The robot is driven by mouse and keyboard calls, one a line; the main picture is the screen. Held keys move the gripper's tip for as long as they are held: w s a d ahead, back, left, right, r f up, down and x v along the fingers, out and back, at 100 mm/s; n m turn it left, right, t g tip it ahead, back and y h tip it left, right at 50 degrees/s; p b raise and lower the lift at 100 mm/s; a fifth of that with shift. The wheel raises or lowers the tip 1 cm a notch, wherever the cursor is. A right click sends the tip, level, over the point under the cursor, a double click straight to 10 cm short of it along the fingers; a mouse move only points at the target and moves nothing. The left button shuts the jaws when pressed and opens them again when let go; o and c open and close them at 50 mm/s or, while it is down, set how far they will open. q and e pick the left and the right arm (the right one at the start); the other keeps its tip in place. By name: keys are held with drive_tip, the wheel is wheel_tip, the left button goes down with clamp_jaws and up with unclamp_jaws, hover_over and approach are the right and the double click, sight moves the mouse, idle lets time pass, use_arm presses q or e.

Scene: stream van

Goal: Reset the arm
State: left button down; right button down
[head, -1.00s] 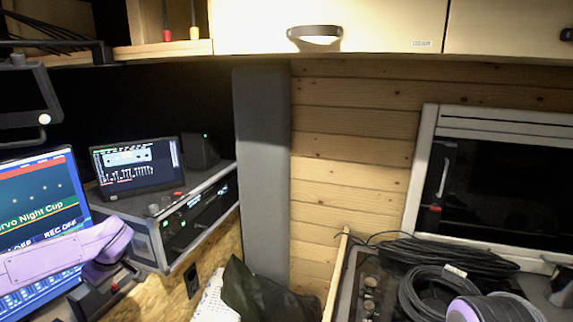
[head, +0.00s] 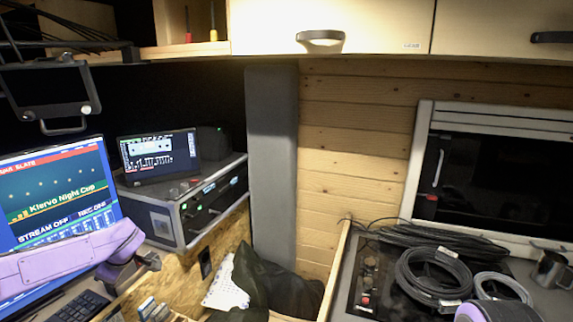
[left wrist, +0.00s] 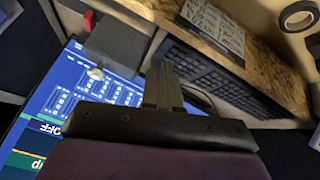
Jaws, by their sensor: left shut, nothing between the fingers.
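My left arm, in purple, comes in from the left in the head view, in front of the monitor. My left gripper (head: 148,262) is small and dark at its end, over the wooden desk near the keyboard (head: 80,307). In the left wrist view the two grey fingers of my left gripper (left wrist: 162,82) lie together, shut and empty. The monitor (left wrist: 90,90) and keyboard (left wrist: 222,78) show behind them. A purple part of my right arm shows at the bottom right of the head view; its gripper is not in view.
A rack case (head: 185,212) with a small screen (head: 158,152) stands on the wooden desk (head: 190,285). A dark bag (head: 275,280) lies beside the desk. Coiled black cables (head: 430,275) and a metal mug (head: 551,269) sit on the right counter. Cabinets (head: 375,25) hang above.

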use_arm(q)
drive_tip(key=s+d+f+m+t+b, duration=0.2)
drive_tip(key=s+d+f, duration=0.2)
drive_tip(key=d+f, duration=0.5)
drive_tip(key=s+d+f+m+t+b, duration=0.1)
drive_tip(key=s+d+f+t, duration=0.2)
drive_tip(key=d+f, duration=0.65)
drive_tip(key=s+f+m+g+h+b, duration=0.1)
drive_tip(key=s+f+m+b, duration=0.1)
drive_tip(key=s+f, duration=0.4)
drive_tip(key=s+f+m+g+h+b, duration=0.1)
drive_tip(key=s+f, duration=0.5)
drive_tip(key=s, duration=0.8)
drive_tip(key=s+f+m+g+b, duration=0.2)
drive_tip(key=s+f+m, duration=0.3)
drive_tip(key=s, duration=0.4)
drive_tip(key=shift+s+f+m+h+b, duration=0.3)
drive_tip(key=shift+s+f+h+b, duration=0.1)
drive_tip(key=shift+f, duration=0.05)
